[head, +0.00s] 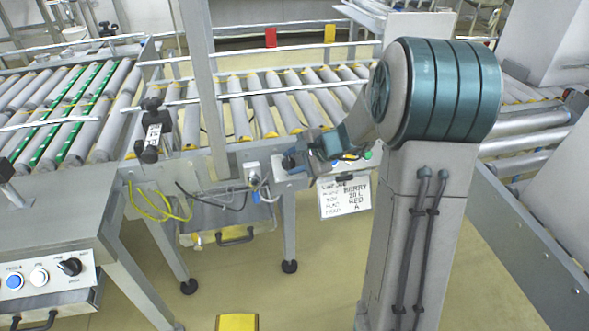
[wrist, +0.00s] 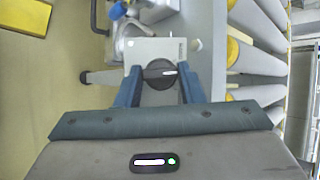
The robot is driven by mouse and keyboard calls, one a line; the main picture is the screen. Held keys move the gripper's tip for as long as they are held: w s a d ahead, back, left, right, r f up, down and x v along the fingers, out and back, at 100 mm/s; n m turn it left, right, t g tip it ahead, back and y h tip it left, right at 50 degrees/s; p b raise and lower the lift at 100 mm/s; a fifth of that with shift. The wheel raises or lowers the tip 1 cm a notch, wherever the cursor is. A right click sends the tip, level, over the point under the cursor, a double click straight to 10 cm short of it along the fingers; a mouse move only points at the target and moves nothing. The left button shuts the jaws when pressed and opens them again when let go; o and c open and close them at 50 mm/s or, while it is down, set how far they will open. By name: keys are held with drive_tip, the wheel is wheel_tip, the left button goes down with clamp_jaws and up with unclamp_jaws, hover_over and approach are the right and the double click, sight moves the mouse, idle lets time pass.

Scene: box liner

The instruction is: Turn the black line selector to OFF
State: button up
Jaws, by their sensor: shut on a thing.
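The black line selector (wrist: 157,72) is a round dark knob on a pale control plate (wrist: 150,48) in the wrist view. A white mark on the knob lies roughly crosswise, toward the right of that view. My gripper (wrist: 161,82) has its two blue fingers on either side of the knob and is shut on it. In the head view my gripper (head: 297,160) is at the small control box under the roller conveyor, right of the post. It largely hides the box and knob there, and no position labels are readable.
A second control panel (head: 38,278) at lower left has buttons and another black selector (head: 69,266). A handwritten card (head: 345,197) hangs beside my gripper. Loose cables (head: 256,183) are just left of it. The roller conveyor (head: 270,105) runs behind; a yellow block (head: 237,322) is on the floor.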

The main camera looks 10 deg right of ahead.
drive_tip(key=shift+m+t+b, duration=0.3)
drive_tip(key=shift+m+b, duration=0.15)
drive_tip(key=shift+m, duration=0.05)
drive_tip(key=o, duration=1)
drive_tip(key=shift+r, duration=0.1)
